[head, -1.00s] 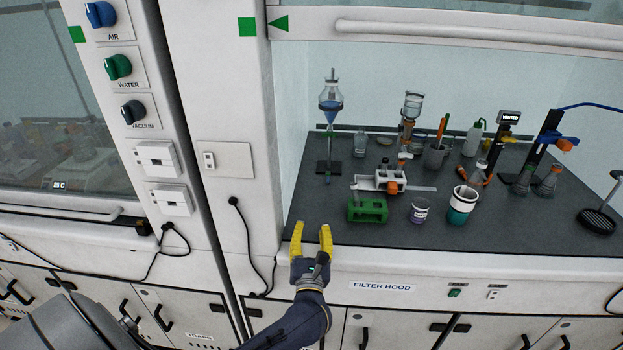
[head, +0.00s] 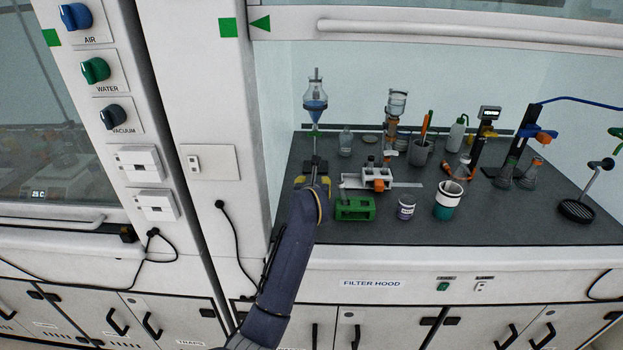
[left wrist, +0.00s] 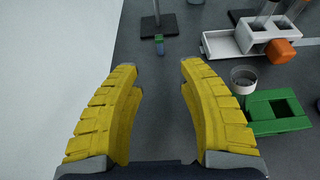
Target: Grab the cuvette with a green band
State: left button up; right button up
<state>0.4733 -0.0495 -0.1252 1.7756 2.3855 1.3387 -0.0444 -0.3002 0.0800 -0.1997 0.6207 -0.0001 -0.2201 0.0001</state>
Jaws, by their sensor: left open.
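The cuvette with a green band (left wrist: 159,44) stands on the dark worktop in the left wrist view, just in front of a stand's black base. It is small and bluish, with green near its top. It lies ahead of my left gripper (left wrist: 158,72), roughly in line with the gap between the yellow fingers. The fingers are open and apart, with nothing between them. In the head view my left gripper (head: 312,181) is over the left part of the worktop, and the cuvette appears hidden behind it. My right gripper is not in view.
A green block (head: 355,208) with openings sits right of my left gripper. Behind it is a white device with an orange knob (head: 379,184). A stand with a blue-filled funnel (head: 315,103) rises behind the gripper. The hood's side wall is close on the left.

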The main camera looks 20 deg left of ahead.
pick_arm(q)
jog(key=shift+x, duration=7.55)
jog(key=shift+a+r, duration=0.15)
jog(key=shift+c, duration=0.4)
grip_shut()
